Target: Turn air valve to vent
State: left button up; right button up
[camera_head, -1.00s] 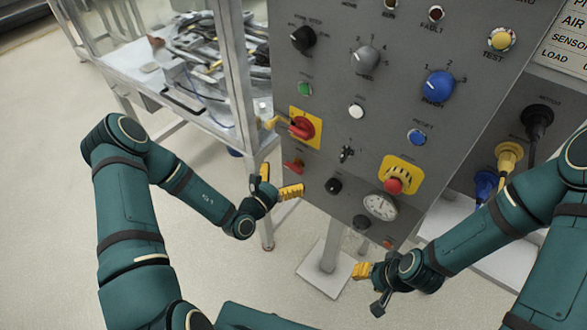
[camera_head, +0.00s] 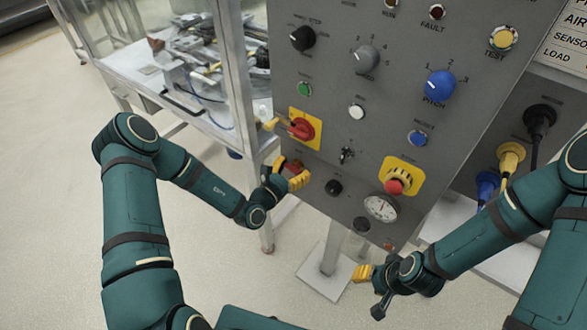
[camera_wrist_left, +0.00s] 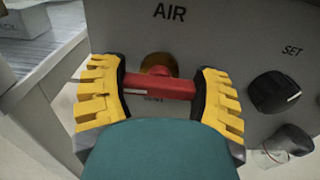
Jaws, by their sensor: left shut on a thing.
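The air valve has a red handle (camera_wrist_left: 160,86) on a brass stem, below the label AIR on the grey panel (camera_head: 330,165). In the left wrist view the handle lies nearly level between the two yellow fingers of my left gripper (camera_wrist_left: 160,92), one at each end. A label under the handle is partly covered. In the head view my left gripper (camera_head: 292,176) is at the panel's lower left, and its fingers hide most of the valve handle (camera_head: 294,163). My right gripper (camera_head: 368,285) is low in front of the panel, away from it; its jaw opening is unclear.
A red rotary switch on a yellow plate (camera_head: 303,129) is just above the valve. A black SET knob (camera_wrist_left: 273,91) and a gauge (camera_head: 380,207) are to its right. A metal-framed table (camera_head: 220,135) stands close on the left. Floor is clear below.

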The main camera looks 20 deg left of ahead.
pick_arm(q)
jog(key=shift+s, duration=0.1)
jog(key=n+p, duration=0.3)
jog(key=shift+a, duration=0.15)
jog(key=n+p, duration=0.3)
jog(key=n, duration=0.1)
jog(key=shift+f+n, duration=0.1)
jog(key=shift+n, duration=0.3)
jog(key=n+p, duration=0.2)
jog(key=n, duration=0.2)
jog(key=shift+f+n, duration=0.1)
jog(key=shift+n, duration=0.2)
jog(key=n+p, duration=0.1)
jog(key=n, duration=0.1)
jog(key=shift+n, duration=0.3)
jog(key=shift+f+n+p, duration=0.15)
jog(key=shift+n+p, duration=0.15)
jog(key=shift+n, duration=1.1)
jog(key=o, duration=1.2)
